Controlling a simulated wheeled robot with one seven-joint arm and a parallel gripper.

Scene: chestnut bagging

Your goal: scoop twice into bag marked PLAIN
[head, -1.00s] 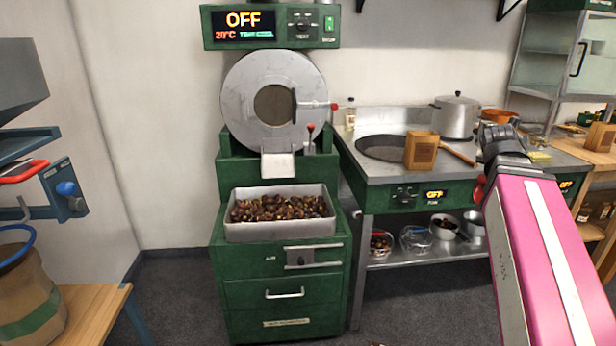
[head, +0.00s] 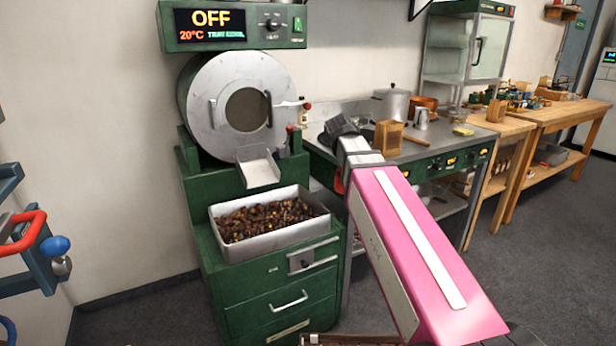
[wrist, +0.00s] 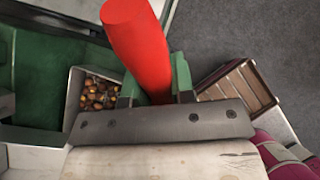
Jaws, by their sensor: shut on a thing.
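My gripper (wrist: 154,84) is shut on a thick red handle (wrist: 138,42) in the wrist view. What the handle belongs to is hidden. In the head view my gripper end (head: 343,135) is in front of the counter, right of the roaster, with little of the held thing showing. A metal tray (head: 282,240) of brown chestnuts (head: 265,217) sits on the green cabinet below the roaster chute. The tray also shows at the left in the wrist view (wrist: 71,98). I see no bag marked PLAIN.
The roaster (head: 235,105) reads OFF. The steel counter (head: 418,150) holds a pot (head: 390,105) and a wooden box (head: 388,137). Wooden tables (head: 545,112) stand farther right. A brown slatted box (wrist: 238,88) is right of the handle. Grey floor (head: 530,245) is clear at right.

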